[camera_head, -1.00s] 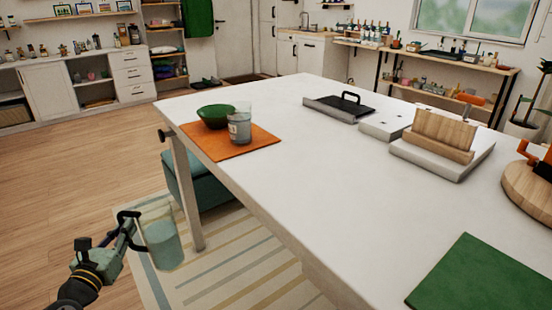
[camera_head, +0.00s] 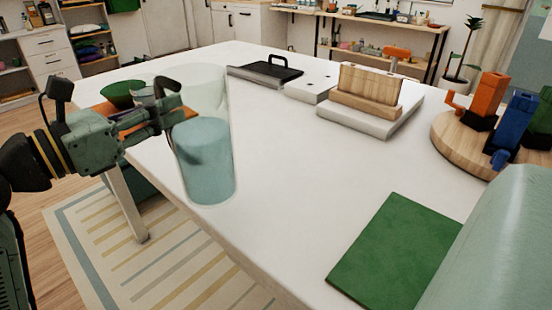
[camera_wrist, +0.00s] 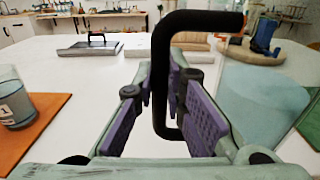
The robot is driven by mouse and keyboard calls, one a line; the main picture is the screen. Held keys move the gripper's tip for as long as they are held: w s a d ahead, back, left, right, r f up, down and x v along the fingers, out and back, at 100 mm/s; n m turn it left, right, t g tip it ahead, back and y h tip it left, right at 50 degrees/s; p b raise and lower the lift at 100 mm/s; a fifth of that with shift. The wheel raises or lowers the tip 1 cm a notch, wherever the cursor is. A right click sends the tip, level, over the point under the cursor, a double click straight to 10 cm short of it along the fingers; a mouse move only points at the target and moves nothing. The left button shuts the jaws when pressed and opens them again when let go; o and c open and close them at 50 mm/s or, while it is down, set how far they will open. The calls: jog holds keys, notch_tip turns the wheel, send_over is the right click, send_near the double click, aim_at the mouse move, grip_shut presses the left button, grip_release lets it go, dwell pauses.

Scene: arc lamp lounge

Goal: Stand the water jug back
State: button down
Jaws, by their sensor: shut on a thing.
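The water jug (camera_head: 207,165) is clear, with blue-tinted water in its lower part and a black handle. It appears upright at the near left edge of the white table (camera_head: 290,165); I cannot tell whether its base touches the top. My gripper (camera_head: 176,112) comes from the left and is shut on the handle. In the wrist view, the black handle (camera_wrist: 160,75) passes between the purple-padded fingers, and the jug's body (camera_wrist: 262,105) is at the right. A green mat (camera_head: 392,252) lies bare at the table's front right.
Behind my gripper, an orange mat (camera_wrist: 48,125) holds a cup labelled 1 (camera_wrist: 14,106); a green bowl (camera_head: 120,93) stands there too. A wooden holder (camera_head: 367,92), black-handled tray (camera_head: 265,70) and round board (camera_head: 450,135) stand farther off. The table's middle is clear.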

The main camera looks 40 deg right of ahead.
jog(key=w+d+f+p, duration=0.1)
jog(key=d+f+p, duration=0.1)
jog(key=d, duration=0.6)
jog(key=w+d+f+p, duration=0.1)
jog(key=d+f+p, duration=0.1)
jog(key=d, duration=0.6)
jog(key=shift+w+f+p, duration=0.35)
jog(key=shift+p, duration=0.45)
jog(key=shift+f+b, duration=0.25)
jog(key=shift+b, duration=0.05)
jog(key=c, duration=1.7)
grip_release()
jog(key=shift+o, duration=0.2)
jog(key=s+a+b, duration=0.1)
jog(key=a+b, duration=0.2)
jog(key=a, duration=0.9)
jog(key=shift+r+b, duration=0.25)
jog(key=shift+b, duration=0.15)
